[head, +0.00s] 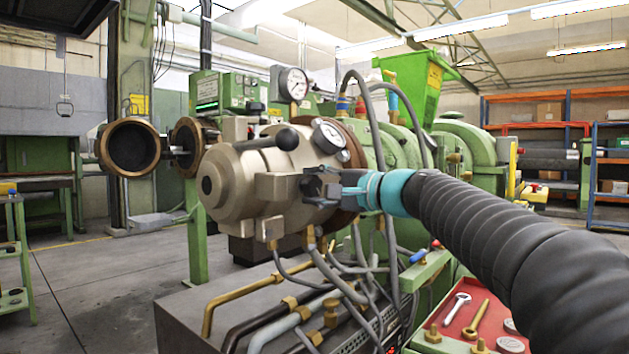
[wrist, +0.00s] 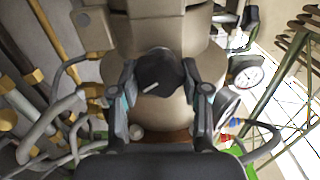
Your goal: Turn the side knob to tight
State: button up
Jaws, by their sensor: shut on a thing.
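The side knob (wrist: 157,74) is black with a short white mark on its face. In the wrist view it sits at the centre, on the beige extruder head (head: 240,185). My gripper (wrist: 160,90) has one finger on each side of the knob and is shut on it. In the head view my gripper (head: 318,188) reaches the side of the extruder head from the right. There the knob is mostly hidden by the fingers. The white mark lies at a slant, rising a little to the right in the wrist view.
The floor at the left is open.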

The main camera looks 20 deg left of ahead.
jog(key=m+p, duration=0.3)
jog(key=m, duration=0.3)
jog(key=shift+f+m, duration=0.15)
jog(key=shift+m, duration=0.25)
dwell(0.4)
jog(key=o, duration=1.2)
jog(key=shift+c, duration=0.2)
jog(key=v, duration=1.2)
